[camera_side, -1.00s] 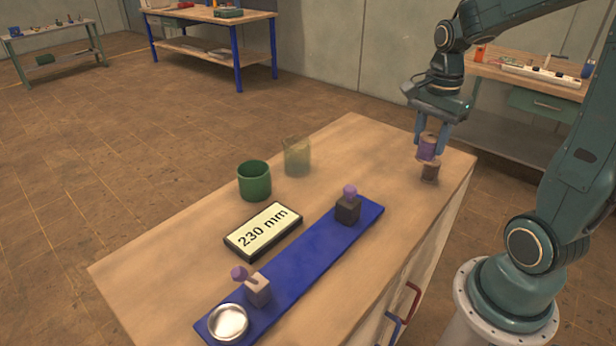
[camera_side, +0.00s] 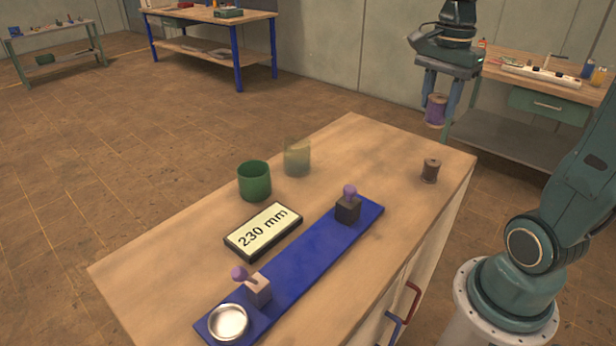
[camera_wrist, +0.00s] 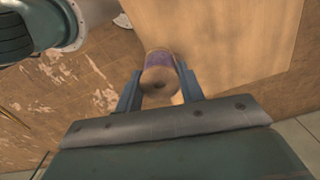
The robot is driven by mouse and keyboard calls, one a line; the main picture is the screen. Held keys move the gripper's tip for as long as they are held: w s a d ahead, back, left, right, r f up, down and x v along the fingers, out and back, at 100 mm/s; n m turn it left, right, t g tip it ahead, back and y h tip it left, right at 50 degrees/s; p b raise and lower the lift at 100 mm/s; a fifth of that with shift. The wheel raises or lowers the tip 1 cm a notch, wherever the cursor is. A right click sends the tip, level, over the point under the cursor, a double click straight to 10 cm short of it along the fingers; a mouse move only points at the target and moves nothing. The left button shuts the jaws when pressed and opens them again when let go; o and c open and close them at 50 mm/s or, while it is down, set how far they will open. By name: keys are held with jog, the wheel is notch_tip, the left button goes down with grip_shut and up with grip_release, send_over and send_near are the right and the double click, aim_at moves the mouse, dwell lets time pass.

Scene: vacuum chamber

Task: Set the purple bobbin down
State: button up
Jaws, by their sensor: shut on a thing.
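The purple bobbin (camera_side: 436,110) is a spool with purple thread and brownish ends. My gripper (camera_side: 438,104) is shut on it and holds it upright in the air, above and beyond the far right corner of the wooden table. In the wrist view the purple bobbin (camera_wrist: 160,68) sits between the two fingers of my gripper (camera_wrist: 160,88), its round end towards the camera. A brown bobbin (camera_side: 430,171) stands upright on the table near the far right corner, below my gripper and apart from it.
On the wooden table (camera_side: 150,270) stand a green cup (camera_side: 254,181), a clear glass (camera_side: 297,157), a "230 mm" display (camera_side: 263,230) and a blue board (camera_side: 300,258). The board bears two purple-knobbed blocks and a round silver dish (camera_side: 228,322). The table's right strip is clear around the brown bobbin.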

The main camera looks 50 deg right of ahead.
jog(key=shift+w, duration=0.1)
jog(key=shift+w+a+r, duration=0.1)
jog(key=shift+w+a, duration=0.25)
jog(key=shift+w, duration=0.1)
jog(key=w+a+r+n, duration=0.1)
jog(key=w+a+n, duration=0.1)
jog(key=w+a, duration=0.6)
jog(key=n, duration=0.6)
send_over(229, 325)
notch_tip(229, 325, down, 15)
jog(key=shift+f, duration=0.1)
jog(key=shift+f, duration=2.1)
